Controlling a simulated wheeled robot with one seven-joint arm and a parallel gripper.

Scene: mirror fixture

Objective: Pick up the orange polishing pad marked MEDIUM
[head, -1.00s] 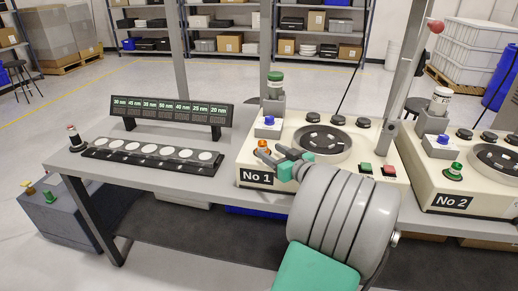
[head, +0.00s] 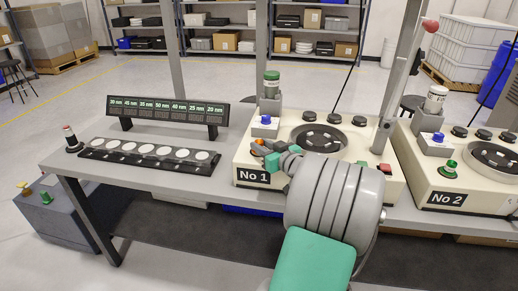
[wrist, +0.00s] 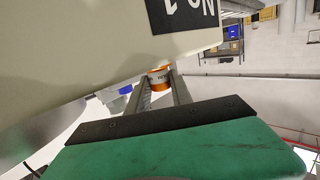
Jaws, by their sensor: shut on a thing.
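The orange polishing pad (wrist: 159,74) is a small round piece with a pale band, seen between the two finger bars in the wrist view. The lettering on the band is too small to read. My gripper (wrist: 160,88) is shut on it. In the head view the pad (head: 258,150) shows as a bit of orange at the tips of my gripper (head: 264,148), over the front left corner of the No 1 machine (head: 242,160). The fingers partly cover it, and I cannot tell whether it is clear of the machine top.
A blue button box (head: 265,127) and a green-capped bottle (head: 272,84) stand close behind my gripper. The round platen (head: 318,140) is to the right. A black strip with several white discs (head: 150,152) lies left on the bench. The No 2 machine (head: 445,185) stands at right.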

